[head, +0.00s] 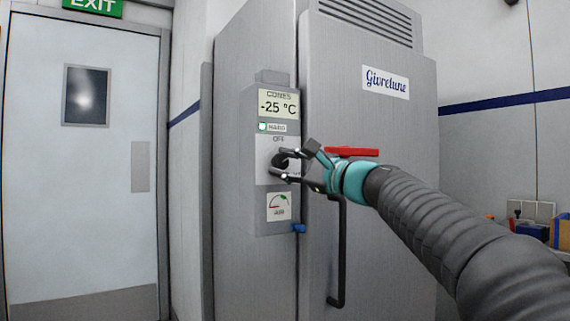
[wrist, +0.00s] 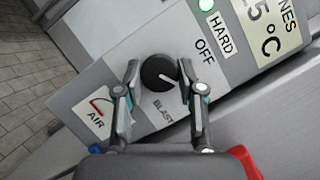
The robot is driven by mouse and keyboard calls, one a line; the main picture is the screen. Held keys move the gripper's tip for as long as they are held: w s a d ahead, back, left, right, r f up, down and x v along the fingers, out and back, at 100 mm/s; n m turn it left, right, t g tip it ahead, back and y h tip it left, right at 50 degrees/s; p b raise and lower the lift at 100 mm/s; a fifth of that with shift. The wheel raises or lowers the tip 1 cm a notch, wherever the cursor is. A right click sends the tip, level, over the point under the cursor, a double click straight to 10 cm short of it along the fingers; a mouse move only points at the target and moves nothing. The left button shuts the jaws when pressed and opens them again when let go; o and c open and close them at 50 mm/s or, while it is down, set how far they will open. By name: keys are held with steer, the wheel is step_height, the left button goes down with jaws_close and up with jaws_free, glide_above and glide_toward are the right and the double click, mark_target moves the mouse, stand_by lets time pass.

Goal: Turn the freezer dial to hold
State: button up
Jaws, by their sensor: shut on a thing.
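The freezer dial (head: 276,161) is a round black knob on the grey control panel, below the "OFF" label. In the wrist view the dial (wrist: 157,72) has a white pointer line directed to the right and slightly down, between "OFF" (wrist: 205,50) and "BLAST" (wrist: 163,115). My gripper (wrist: 160,68) is shut on the dial, with one finger on each side of it. In the head view my gripper (head: 285,164) reaches the panel from the right and partly covers the dial. I see no "hold" label; part of the dial's surround is hidden.
Above the dial are a "-25 °C" display (head: 278,106) and a lit "HARD" lamp (head: 263,127). An "AIR" gauge (head: 279,205) sits below. The freezer's black door handle (head: 340,255) stands out beneath my wrist. A white door (head: 85,180) is at left.

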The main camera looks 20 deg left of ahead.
stand_by(0.4)
steer(key=o, duration=1.1)
steer(key=shift+o, duration=0.2)
steer(key=v, duration=1.2)
